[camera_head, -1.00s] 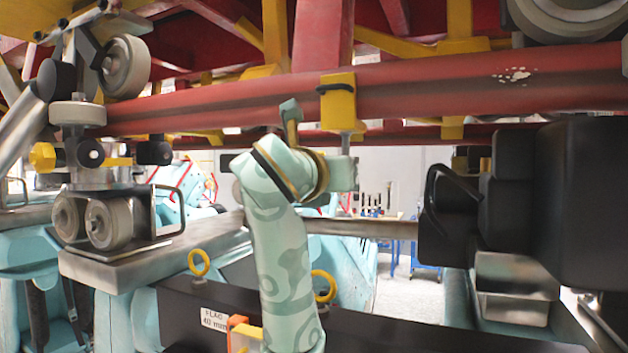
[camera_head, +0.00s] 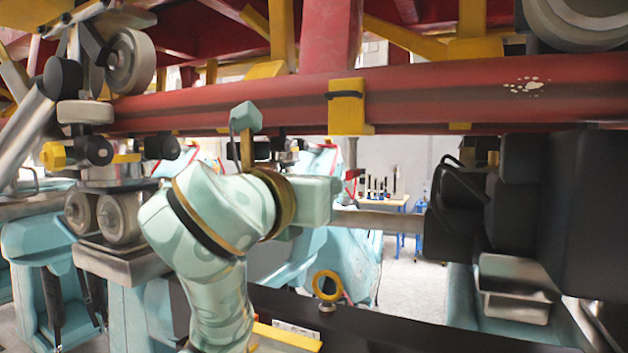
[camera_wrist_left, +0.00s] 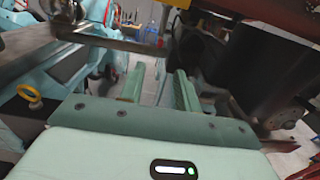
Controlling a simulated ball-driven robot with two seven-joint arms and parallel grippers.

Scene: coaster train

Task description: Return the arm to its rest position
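My left arm (camera_head: 215,235), pale teal with a darker swirl pattern, rises from the lower left of the head view. Its wrist bends right under the red rail. In the left wrist view, my left gripper (camera_wrist_left: 158,85) has two green fingers standing apart with nothing between them. In the head view its fingers are hidden behind the wrist. My right gripper is in neither current view.
A red tubular rail (camera_head: 430,90) crosses close above the arm. A wheel assembly (camera_head: 105,215) is at left, and black boxes (camera_head: 560,215) are at right. A yellow ring (camera_head: 326,286) stands behind the arm. Pale floor (camera_head: 415,290) shows between.

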